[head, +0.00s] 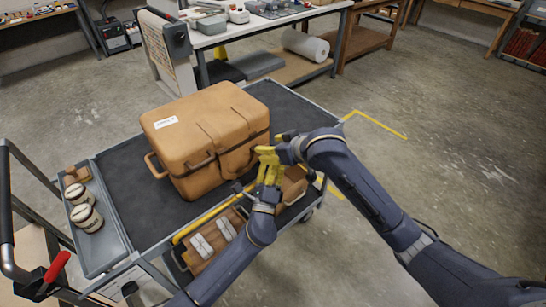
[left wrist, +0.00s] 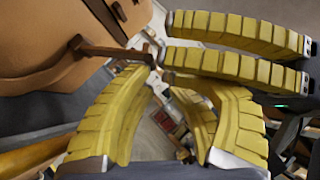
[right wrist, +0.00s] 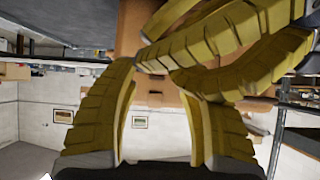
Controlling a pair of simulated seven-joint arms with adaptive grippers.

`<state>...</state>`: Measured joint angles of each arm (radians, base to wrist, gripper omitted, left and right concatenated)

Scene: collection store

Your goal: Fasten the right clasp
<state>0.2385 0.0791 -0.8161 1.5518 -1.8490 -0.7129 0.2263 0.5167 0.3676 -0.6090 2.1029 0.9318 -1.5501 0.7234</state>
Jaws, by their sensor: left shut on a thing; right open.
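The tan case (head: 205,128) stands closed on the cart, with dark straps on its front. Its right clasp is largely hidden by my grippers in the head view. My left gripper (head: 267,158) is at the front right of the case. In the left wrist view its fingers (left wrist: 160,82) close at the end of a brown strap (left wrist: 112,51) that sticks out from the case (left wrist: 45,40). My right gripper (head: 280,142) is open, close beside the left one; its two fingers (left wrist: 235,48) show at the upper right there. The right wrist view shows its fingers (right wrist: 162,75) near the left gripper's fingers.
The case stands on a dark mat (head: 120,175) on the cart. A grey tray (head: 100,251) with two round containers (head: 86,217) is at the left. A lower shelf holds a brown case (head: 205,252) with pale pieces. A workbench (head: 235,32) stands behind.

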